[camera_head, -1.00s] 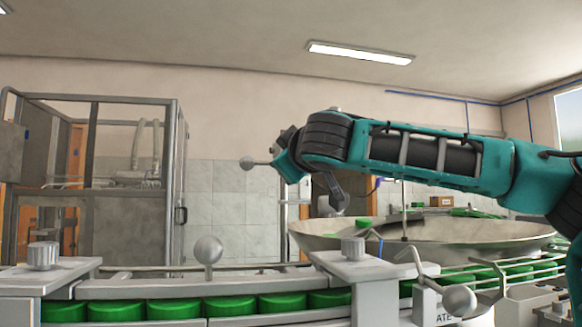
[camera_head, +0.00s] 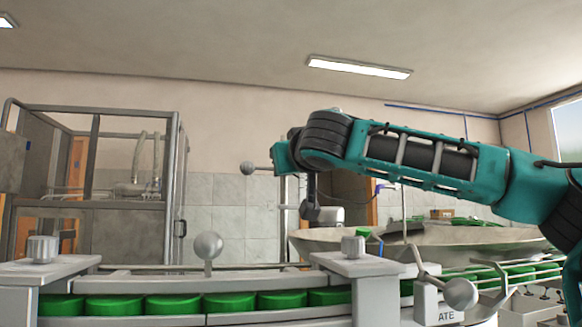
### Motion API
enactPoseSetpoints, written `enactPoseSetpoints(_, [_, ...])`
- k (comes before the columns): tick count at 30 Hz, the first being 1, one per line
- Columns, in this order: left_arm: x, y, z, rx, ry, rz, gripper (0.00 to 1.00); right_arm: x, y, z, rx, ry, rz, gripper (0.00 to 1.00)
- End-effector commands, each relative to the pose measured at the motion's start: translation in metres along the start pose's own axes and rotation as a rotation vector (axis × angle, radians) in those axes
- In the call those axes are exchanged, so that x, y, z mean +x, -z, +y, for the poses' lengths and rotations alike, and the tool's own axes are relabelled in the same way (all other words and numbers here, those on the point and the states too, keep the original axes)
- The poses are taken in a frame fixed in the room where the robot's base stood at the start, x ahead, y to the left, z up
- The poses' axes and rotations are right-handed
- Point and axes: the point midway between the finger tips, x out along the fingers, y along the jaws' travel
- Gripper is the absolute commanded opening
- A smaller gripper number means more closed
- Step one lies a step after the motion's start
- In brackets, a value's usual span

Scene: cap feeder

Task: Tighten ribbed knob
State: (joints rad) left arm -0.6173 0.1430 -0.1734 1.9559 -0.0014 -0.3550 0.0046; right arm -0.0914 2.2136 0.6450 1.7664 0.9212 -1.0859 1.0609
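Two grey ribbed knobs stand upright on the rail brackets: the left ribbed knob (camera_head: 42,249) and the right ribbed knob (camera_head: 352,246). I cannot tell from this view how tight either is. My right arm comes in from the right, and my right gripper (camera_head: 310,213) hangs pointing down, above and to the left of the right knob in the picture. It appears apart from the knob. Its fingers overlap side-on, so their opening is hidden. My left gripper is out of view.
Green caps (camera_head: 172,305) line the conveyor rail (camera_head: 210,288). A ball-ended lever (camera_head: 208,246) stands between the knobs, and another ball handle (camera_head: 460,294) is at lower right. A wide metal bowl (camera_head: 440,245) lies behind. A framed cabinet (camera_head: 172,190) stands left.

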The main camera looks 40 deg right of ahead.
Motion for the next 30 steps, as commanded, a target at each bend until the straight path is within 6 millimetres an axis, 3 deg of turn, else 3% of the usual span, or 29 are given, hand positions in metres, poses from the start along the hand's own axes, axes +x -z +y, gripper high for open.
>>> enactPoseSetpoints(11, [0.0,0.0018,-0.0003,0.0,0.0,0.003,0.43,-0.0002,0.0014,0.0006,0.008,-0.001,0.003,0.05])
enactPoseSetpoints(12, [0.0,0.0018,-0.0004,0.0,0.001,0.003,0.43,-0.0002,0.0014,0.0006,0.008,-0.001,0.003,0.38])
enactPoseSetpoints(18, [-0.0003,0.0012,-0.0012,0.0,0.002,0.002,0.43,-0.0002,0.0008,0.0003,0.006,0.0,0.002,0.57])
enactPoseSetpoints(20, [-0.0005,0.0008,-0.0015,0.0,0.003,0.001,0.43,-0.0001,0.0007,0.0002,0.006,0.0,0.001,0.61])
enactPoseSetpoints(30, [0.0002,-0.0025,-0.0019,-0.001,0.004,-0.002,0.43,-0.0092,-0.0001,-0.0004,0.005,0.001,0.002,0.61])
